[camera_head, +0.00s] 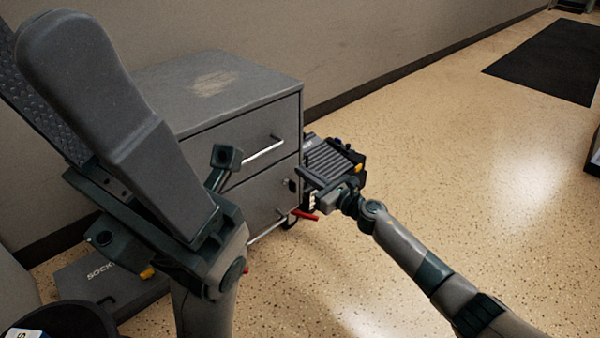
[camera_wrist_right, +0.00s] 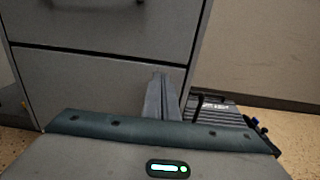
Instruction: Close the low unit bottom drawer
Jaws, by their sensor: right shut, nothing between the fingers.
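The low unit is a grey two-drawer cabinet (camera_head: 215,88) against the wall. Its bottom drawer (camera_head: 262,192) has a silver bar handle (camera_head: 268,229), partly hidden behind my left arm. The drawer front looks about flush with the unit, but any small gap is hard to tell. It also shows in the right wrist view (camera_wrist_right: 90,85). My right gripper (camera_head: 303,183) is at the right edge of the bottom drawer front. It is shut and empty, its fingers (camera_wrist_right: 163,95) pointing at the drawer front; contact cannot be told.
A grey ribbed case (camera_head: 332,160) stands on the floor right of the unit, close to my right gripper. A box marked "SOCK" (camera_head: 85,285) lies at lower left beside a black bin (camera_head: 65,320). Floor to the right is open, with a dark mat (camera_head: 550,62).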

